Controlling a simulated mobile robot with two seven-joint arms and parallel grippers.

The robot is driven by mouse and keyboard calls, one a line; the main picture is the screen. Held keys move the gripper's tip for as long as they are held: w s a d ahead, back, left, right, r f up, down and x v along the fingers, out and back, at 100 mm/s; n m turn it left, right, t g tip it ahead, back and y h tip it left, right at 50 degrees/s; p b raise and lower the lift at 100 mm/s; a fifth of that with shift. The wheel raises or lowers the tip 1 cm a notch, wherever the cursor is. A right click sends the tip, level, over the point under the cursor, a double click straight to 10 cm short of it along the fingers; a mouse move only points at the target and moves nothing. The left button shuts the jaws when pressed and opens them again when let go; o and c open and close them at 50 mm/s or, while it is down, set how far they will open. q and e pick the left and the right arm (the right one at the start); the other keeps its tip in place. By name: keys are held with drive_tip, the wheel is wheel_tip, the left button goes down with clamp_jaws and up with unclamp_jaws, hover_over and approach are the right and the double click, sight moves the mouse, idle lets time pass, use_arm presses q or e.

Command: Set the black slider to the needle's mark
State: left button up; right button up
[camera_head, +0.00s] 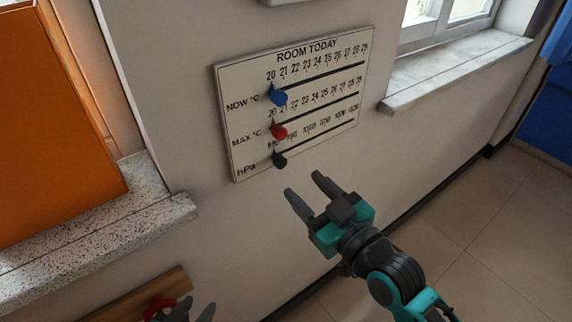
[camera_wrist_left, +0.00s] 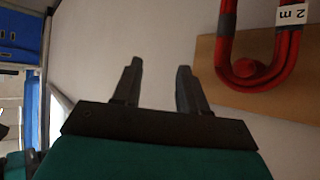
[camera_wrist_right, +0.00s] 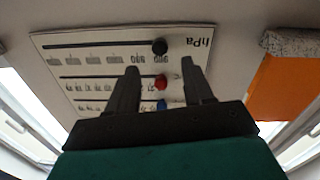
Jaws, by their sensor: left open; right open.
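A white board (camera_head: 236,155) titled ROOM TODAY hangs on the wall with three slotted scales. The black slider (camera_head: 279,159) sits at the left end of the lowest scale, marked hPa. It also shows in the right wrist view (camera_wrist_right: 159,46). The red slider (camera_head: 278,130) is on the MAX °C row and the blue slider (camera_head: 277,95) on the NOW °C row, both near the left ends. My right gripper (camera_head: 306,188) is open and empty, below and right of the black slider, apart from it. My left gripper (camera_head: 192,313) is open and empty at the bottom edge. I see no needle.
A wooden board (camera_wrist_left: 260,84) with a red looped item (camera_wrist_left: 284,50), labelled 2 m, is on the wall near my left gripper. A stone sill (camera_head: 95,235) juts out at left, another sill (camera_head: 455,70) at right. The wall below the board is clear.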

sight(283, 165)
drive_tip(key=x, duration=0.7)
drive_tip(key=shift+w+a, duration=0.2)
drive_tip(key=shift+w, duration=0.1)
drive_tip(key=shift+c, duration=0.2)
clamp_jaws()
